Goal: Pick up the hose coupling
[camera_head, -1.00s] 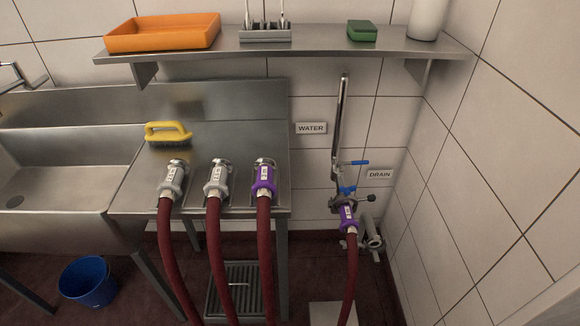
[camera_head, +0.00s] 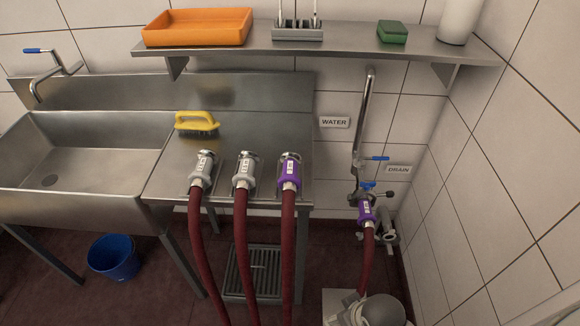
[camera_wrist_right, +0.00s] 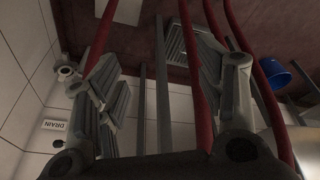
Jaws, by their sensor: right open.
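In the head view, two grey hose couplings (camera_head: 202,170) (camera_head: 244,172) and a purple hose coupling (camera_head: 290,172) sit in a row at the front of the steel counter, each on a dark red hose. Another purple hose coupling (camera_head: 367,212) is at the wall pipe's lower end, below a blue-handled valve. A grey part of my right arm shows at the bottom right, below that coupling. In the right wrist view, my right gripper (camera_wrist_right: 150,62) is open with nothing between its fingers. Red hoses pass beyond it; I cannot make out a coupling there. My left gripper is out of view.
A yellow brush (camera_head: 197,122) lies on the counter (camera_head: 170,160) behind the couplings. A sink (camera_head: 80,165) is at left, a blue bucket (camera_head: 113,258) on the floor. A shelf (camera_head: 330,48) runs above; a tiled wall (camera_head: 500,200) closes the right. A drain pipe (camera_head: 388,232) is beside the wall coupling.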

